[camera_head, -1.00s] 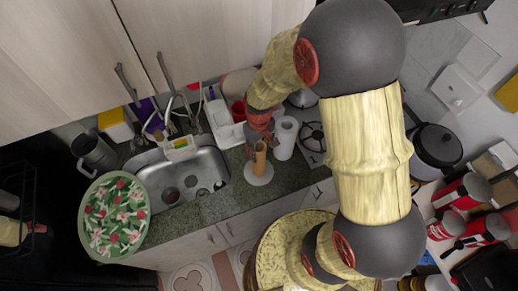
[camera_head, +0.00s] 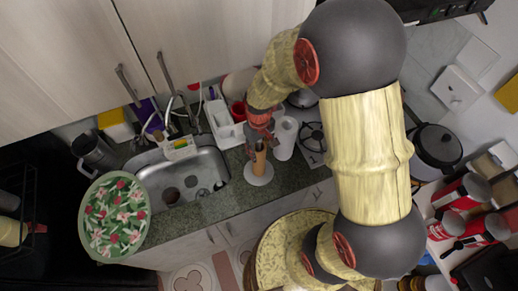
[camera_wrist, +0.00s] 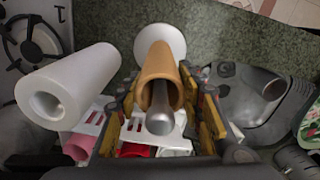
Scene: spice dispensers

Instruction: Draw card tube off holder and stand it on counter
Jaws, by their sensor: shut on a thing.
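The card tube (camera_head: 259,162) is a short brown cylinder standing on its holder. The holder has a round white base (camera_head: 259,179), which also shows in the wrist view (camera_wrist: 160,38). In the wrist view, the holder's rounded metal post (camera_wrist: 160,120) sticks out of the open near end of the tube (camera_wrist: 157,65), so the tube is around the post. My gripper (camera_head: 259,139) comes down from above, with one finger on each side of the tube, shut on it. I cannot tell whether the tube's lower end touches the base.
A white paper roll (camera_head: 285,138) stands close to the right of the tube. The sink (camera_head: 190,175) is to the left, a white rack (camera_head: 224,125) is behind and the stove (camera_head: 312,137) is to the right. Bare counter (camera_head: 215,207) shows in front.

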